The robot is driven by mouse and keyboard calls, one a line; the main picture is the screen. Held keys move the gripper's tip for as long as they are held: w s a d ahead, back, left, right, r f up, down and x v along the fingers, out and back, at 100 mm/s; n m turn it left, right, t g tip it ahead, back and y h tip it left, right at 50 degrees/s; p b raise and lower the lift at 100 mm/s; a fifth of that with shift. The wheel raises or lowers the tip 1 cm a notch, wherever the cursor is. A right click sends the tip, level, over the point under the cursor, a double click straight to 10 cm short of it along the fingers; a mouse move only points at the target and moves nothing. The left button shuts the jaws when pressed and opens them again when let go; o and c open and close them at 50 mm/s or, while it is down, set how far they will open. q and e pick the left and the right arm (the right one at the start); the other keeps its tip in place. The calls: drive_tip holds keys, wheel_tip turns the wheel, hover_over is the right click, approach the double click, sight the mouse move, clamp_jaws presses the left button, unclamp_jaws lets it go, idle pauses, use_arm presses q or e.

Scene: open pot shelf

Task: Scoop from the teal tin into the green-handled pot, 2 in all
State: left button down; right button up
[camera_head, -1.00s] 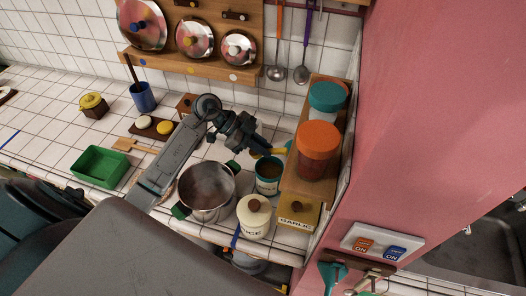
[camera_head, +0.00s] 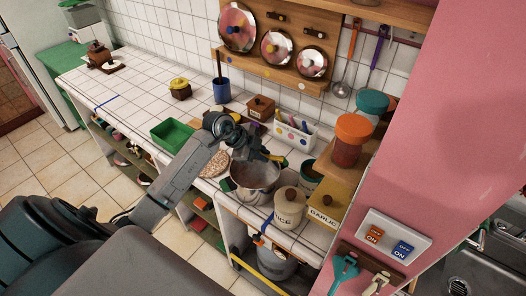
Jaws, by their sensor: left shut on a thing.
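The pot (camera_head: 262,192) with green handles stands on the tiled counter. The teal tin (camera_head: 310,173) stands to its right, partly hidden behind the cream canister. My left gripper (camera_head: 263,157) is over the pot's far rim, shut on a thin tool with a yellow handle (camera_head: 274,158). The tool's scoop end is too small and covered to make out, so I cannot tell whether it carries anything. The inside of the tin is mostly hidden. My right gripper is out of view.
The cream lidded canister (camera_head: 289,210) and the yellow garlic box (camera_head: 325,214) stand close to the pot and tin. A wooden shelf with the orange-lidded jar (camera_head: 351,140) overhangs at right. A green tray (camera_head: 173,135) lies left; the far-left counter is mostly clear.

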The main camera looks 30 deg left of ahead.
use_arm(q)
drive_tip(key=m+t+b, duration=0.1)
drive_tip(key=t+b, duration=0.2)
drive_tip(key=b, duration=0.3)
drive_tip(key=f+m+t+b, duration=0.1)
drive_tip(key=m+t+b, duration=0.1)
drive_tip(key=t+b, duration=0.2)
drive_tip(key=f+m+t+b, duration=0.1)
drive_tip(key=t+b, duration=0.3)
drive_tip(key=b, duration=0.4)
drive_tip(key=shift+s+d+f+m+y, duration=0.2)
drive_tip(key=shift+s+m+y, duration=0.15)
drive_tip(key=shift+m, duration=0.15)
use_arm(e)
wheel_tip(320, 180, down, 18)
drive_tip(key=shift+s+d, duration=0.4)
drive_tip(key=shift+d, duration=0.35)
use_arm(q)
drive_tip(key=shift+r, duration=0.1)
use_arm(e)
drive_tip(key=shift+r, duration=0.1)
